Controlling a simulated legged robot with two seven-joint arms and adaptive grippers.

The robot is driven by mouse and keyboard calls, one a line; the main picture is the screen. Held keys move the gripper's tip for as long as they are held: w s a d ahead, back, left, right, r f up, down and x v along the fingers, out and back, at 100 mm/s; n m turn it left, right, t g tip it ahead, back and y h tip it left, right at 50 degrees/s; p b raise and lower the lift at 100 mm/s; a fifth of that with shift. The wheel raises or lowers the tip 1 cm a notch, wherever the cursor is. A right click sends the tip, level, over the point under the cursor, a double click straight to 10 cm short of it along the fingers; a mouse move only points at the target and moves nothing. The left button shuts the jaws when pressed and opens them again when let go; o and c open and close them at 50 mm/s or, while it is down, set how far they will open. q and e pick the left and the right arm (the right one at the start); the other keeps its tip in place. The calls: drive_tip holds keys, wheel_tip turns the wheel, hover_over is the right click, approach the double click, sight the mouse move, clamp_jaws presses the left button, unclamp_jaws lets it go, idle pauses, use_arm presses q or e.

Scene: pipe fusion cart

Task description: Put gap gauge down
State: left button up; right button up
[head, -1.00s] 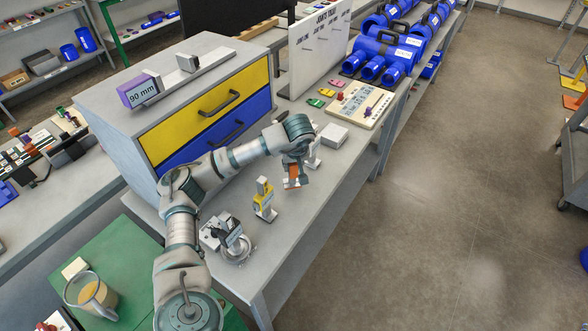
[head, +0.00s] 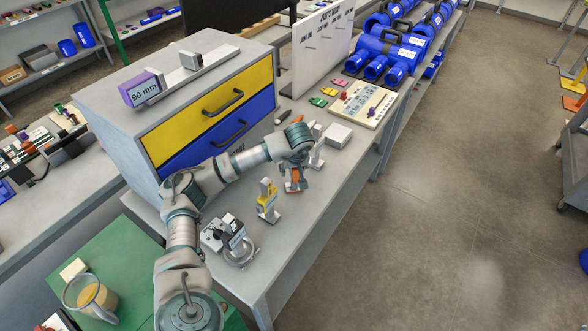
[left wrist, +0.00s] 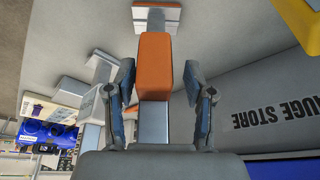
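The gap gauge with an orange body (head: 295,174) is at the bench beside the drawer cabinet, below my left gripper (head: 292,163). In the left wrist view its orange block (left wrist: 155,68) lies between my two fingers (left wrist: 160,75), with a silver bar nearer me and a silver foot at the far end. The fingers are spread, with a visible gap at the right of the block and a slim one at the left. The gauge's foot appears to rest on the bench. My right gripper is not in view.
A yellow gauge (head: 267,199) and a grey clamp-like device (head: 228,238) stand nearer on the bench (head: 290,245). A white block (head: 338,135) and a labelled board (head: 363,103) lie farther back. The drawer cabinet (head: 215,105) stands close at the left.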

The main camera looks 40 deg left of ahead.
use_arm(q)
drive_tip(key=shift+d+r, duration=0.2)
drive_tip(key=shift+d, duration=0.15)
drive_tip(key=v, duration=0.4)
drive_tip(key=shift+w+d+r, duration=0.1)
drive_tip(key=shift+d+r, duration=0.05)
drive_tip(key=shift+d, duration=0.15)
drive_tip(key=p+v, duration=0.1)
drive_tip(key=v, duration=0.7)
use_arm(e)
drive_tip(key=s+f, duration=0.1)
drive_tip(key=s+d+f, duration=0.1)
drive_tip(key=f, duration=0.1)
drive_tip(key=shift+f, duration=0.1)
use_arm(q)
drive_tip(key=shift+a, duration=0.1)
drive_tip(key=shift+a, duration=0.25)
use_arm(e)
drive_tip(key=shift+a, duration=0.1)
